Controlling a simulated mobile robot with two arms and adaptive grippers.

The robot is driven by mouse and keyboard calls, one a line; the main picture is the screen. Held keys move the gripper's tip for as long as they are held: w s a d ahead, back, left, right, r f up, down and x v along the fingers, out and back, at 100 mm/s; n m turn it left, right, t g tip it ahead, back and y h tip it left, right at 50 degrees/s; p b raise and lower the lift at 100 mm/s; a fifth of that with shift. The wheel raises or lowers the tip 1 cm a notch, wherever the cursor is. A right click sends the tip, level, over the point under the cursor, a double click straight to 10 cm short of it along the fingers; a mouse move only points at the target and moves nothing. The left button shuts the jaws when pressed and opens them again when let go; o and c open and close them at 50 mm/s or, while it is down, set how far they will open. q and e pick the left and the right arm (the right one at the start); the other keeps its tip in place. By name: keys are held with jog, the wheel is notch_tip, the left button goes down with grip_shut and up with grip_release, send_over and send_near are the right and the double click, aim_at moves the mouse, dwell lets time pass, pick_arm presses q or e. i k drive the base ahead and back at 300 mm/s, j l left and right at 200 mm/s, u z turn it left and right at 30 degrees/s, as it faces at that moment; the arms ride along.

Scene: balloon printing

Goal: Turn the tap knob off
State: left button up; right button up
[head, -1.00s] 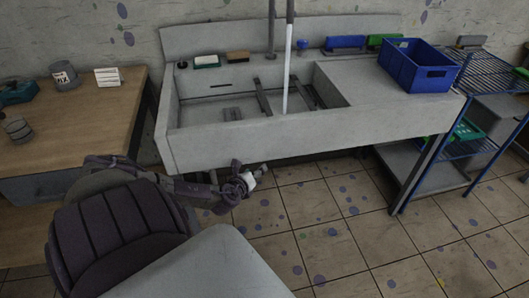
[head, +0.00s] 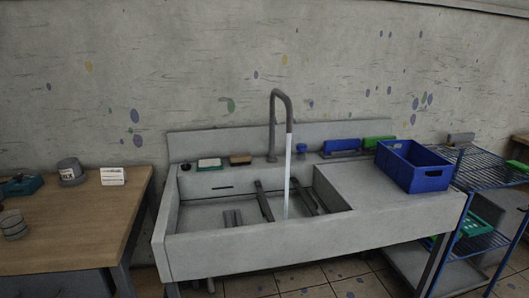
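The grey tap (head: 275,108) rises from the back ledge of the sink (head: 215,247) and curves over the basin. A white stream of water (head: 288,180) runs from its spout down into the basin. A small blue knob (head: 301,150) stands on the back ledge just right of the tap's base. Neither of my grippers is in the head view now.
A blue crate (head: 414,168) sits on the sink's right drainboard. Brushes and a soap dish (head: 209,164) line the back ledge. A wooden table (head: 85,215) stands left, a blue wire rack (head: 490,170) right. Tiled floor shows in front.

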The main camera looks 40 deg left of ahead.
aim_at(301, 147)
jog(key=i+l+u, duration=0.25)
jog(key=u, duration=0.25)
jog(key=i+l+u, duration=0.45)
jog(key=k+j, duration=0.05)
